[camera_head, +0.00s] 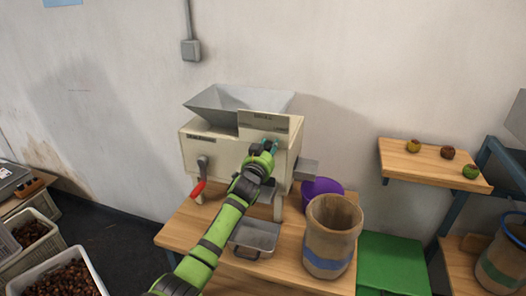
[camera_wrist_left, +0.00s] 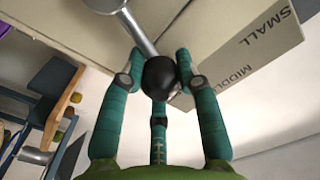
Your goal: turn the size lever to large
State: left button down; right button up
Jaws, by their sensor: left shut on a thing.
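My left gripper (camera_head: 268,148) is at the front of the cream sorting machine (camera_head: 213,152), near its right side. In the left wrist view its teal fingers (camera_wrist_left: 160,68) are shut around the black knob (camera_wrist_left: 160,76) of the size lever, whose metal rod (camera_wrist_left: 139,30) runs up from the knob to a round pivot. A label plate (camera_wrist_left: 243,55) beside it reads SMALL and MIDDLE; any further wording is out of that view. In the head view my gripper hides the lever. My right gripper is not in view.
A grey hopper (camera_head: 225,104) tops the machine, and a red-handled crank (camera_head: 198,187) is at its front left. A metal tray (camera_head: 255,238), a purple bowl (camera_head: 318,188) and a burlap sack (camera_head: 325,246) are on the wooden table.

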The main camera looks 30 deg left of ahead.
pick_arm(q)
jog(key=shift+w+d+m+b, duration=0.15)
jog(key=shift+d+m, duration=0.2)
jog(key=shift+m, duration=0.25)
jog(key=shift+w+d+m+b, duration=0.15)
jog(key=shift+d+m, duration=0.2)
jog(key=shift+m, duration=0.25)
jog(key=c, duration=1)
grip_release()
jog(key=shift+o, duration=0.5)
jog(key=shift+d+f, duration=0.1)
jog(key=v, duration=1.2)
jog(key=shift+s+f, duration=0.1)
jog(key=shift+f, duration=0.05)
